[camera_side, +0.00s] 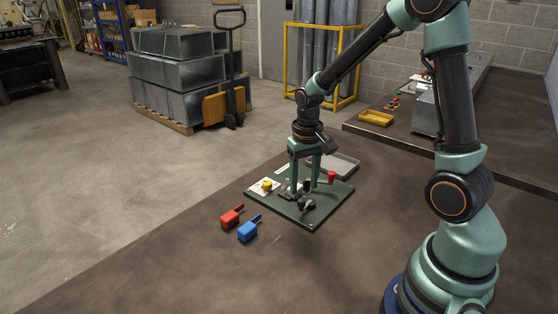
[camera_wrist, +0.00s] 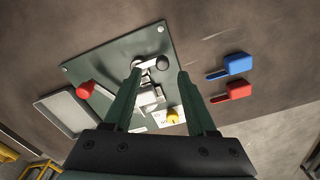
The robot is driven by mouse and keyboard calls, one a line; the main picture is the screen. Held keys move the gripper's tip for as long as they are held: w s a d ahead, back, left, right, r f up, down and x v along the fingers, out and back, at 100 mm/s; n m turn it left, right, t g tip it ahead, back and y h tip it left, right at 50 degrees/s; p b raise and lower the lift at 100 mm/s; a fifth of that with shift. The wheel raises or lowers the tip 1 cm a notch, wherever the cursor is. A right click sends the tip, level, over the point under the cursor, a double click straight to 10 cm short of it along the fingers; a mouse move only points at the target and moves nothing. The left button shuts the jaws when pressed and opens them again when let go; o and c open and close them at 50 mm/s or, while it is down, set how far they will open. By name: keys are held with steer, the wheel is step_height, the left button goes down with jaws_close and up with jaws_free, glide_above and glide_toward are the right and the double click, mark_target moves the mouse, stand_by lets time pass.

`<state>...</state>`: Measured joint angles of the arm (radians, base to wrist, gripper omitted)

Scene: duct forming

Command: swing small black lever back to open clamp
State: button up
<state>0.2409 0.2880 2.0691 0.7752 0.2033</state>
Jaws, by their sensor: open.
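A dark green board (camera_side: 320,212) lies on the brown table and carries a metal clamp (camera_wrist: 148,93). A black round knob (camera_wrist: 162,62) shows near the clamp between my fingertips in the wrist view; a black knob (camera_side: 307,204) also shows at the board's front in the side view. I cannot tell the small lever's exact angle. My gripper (camera_side: 303,190) is open and points down over the clamp, its fingers apart; they show on both sides of the clamp in the wrist view (camera_wrist: 159,75). The fingers hide part of the clamp. I see nothing held.
A red knob (camera_side: 331,177) and a yellow knob (camera_side: 267,185) stand on the board. A grey tray (camera_wrist: 66,112) lies beside it. A red block (camera_side: 231,217) and a blue block (camera_side: 249,231), each with a handle, lie at the front left. Table in front is clear.

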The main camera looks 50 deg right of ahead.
mark_target(302, 200)
steer(key=shift+a+f, duration=0.1)
steer(key=shift+f, duration=2.3)
jaws_close()
